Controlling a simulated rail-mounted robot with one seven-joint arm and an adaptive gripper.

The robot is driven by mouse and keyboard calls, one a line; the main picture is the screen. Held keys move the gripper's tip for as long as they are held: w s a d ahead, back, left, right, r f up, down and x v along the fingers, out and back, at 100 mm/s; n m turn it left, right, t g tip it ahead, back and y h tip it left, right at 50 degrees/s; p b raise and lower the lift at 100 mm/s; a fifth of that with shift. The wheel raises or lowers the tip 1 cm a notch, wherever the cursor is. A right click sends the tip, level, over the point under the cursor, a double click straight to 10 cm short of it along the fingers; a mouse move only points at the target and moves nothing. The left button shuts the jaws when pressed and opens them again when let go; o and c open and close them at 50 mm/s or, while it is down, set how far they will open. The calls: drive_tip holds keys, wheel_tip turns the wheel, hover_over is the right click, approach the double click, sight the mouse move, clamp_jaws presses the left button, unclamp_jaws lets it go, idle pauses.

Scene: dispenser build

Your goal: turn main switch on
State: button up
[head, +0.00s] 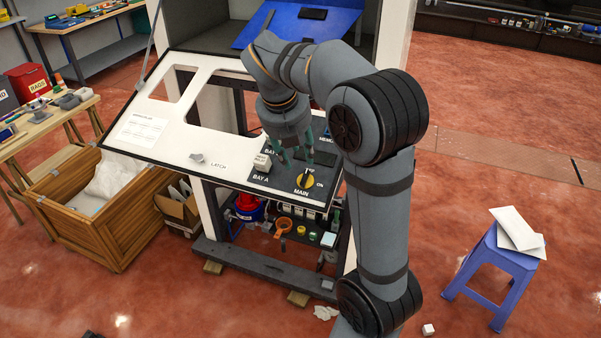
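The main switch (305,181) is a yellow round dial with a dark handle. It sits on the dark control plate at the lower right of the white panel. "MAIN" is printed below it and "ON" to its right. The handle looks closer to upright than pointing at "ON", but it is too small to be sure. My gripper (297,161) hangs just above and behind the switch. Its two teal fingers are spread apart with nothing visible between them. I cannot tell whether a fingertip touches the plate.
A pale block (262,162) marked by "BAY A" sits left of the switch. A latch knob (197,158) is on the white panel (225,150), which has large cut-outs. A wooden crate (105,225) stands left. A blue stool (497,262) stands right on open floor.

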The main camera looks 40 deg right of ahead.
sight(303, 175)
drive_tip(key=x, duration=0.9)
drive_tip(key=shift+d+f, duration=0.1)
drive_tip(key=shift+f, duration=0.2)
drive_tip(key=c, duration=0.3)
clamp_jaws()
